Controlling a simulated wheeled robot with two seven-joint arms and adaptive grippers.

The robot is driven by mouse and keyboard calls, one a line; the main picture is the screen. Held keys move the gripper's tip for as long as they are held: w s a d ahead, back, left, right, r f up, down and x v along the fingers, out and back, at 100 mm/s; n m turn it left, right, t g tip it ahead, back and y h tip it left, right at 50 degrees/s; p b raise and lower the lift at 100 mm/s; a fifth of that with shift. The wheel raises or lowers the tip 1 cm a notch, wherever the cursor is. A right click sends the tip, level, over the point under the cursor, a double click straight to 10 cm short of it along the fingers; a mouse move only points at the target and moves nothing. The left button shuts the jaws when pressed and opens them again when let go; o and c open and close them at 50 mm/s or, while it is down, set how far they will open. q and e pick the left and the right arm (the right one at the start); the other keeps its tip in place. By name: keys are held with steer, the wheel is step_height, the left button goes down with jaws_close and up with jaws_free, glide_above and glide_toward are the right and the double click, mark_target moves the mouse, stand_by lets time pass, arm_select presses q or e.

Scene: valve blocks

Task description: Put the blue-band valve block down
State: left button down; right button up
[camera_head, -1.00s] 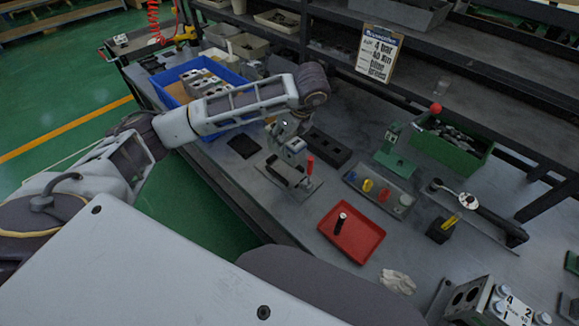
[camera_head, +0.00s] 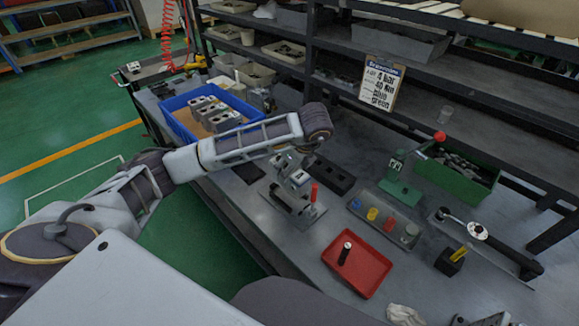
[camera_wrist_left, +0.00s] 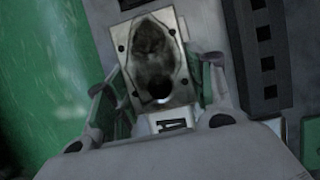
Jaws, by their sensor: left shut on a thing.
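My left gripper (camera_head: 290,166) is shut on a grey metal valve block (camera_head: 299,179). The wrist view shows the block (camera_wrist_left: 154,62) between the two fingers (camera_wrist_left: 158,92), with a dark recess, small corner holes and a white label reading "A". No blue band shows on it in these views. In the head view the block is at the back edge of a clamp fixture (camera_head: 290,202) with a red handle (camera_head: 314,192); I cannot tell whether they touch. My right gripper is not in view.
A blue bin (camera_head: 179,133) with several valve blocks stands at left. A black slotted block (camera_head: 331,176) is close right of the gripper. A red tray (camera_head: 366,275), a tray of coloured caps (camera_head: 385,216) and a green bin (camera_head: 466,180) lie further right. A printed sign (camera_head: 381,82) hangs on the shelf.

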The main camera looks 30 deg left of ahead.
mark_target(290, 183)
arm_select(q)
steer(key=shift+f, duration=3.6)
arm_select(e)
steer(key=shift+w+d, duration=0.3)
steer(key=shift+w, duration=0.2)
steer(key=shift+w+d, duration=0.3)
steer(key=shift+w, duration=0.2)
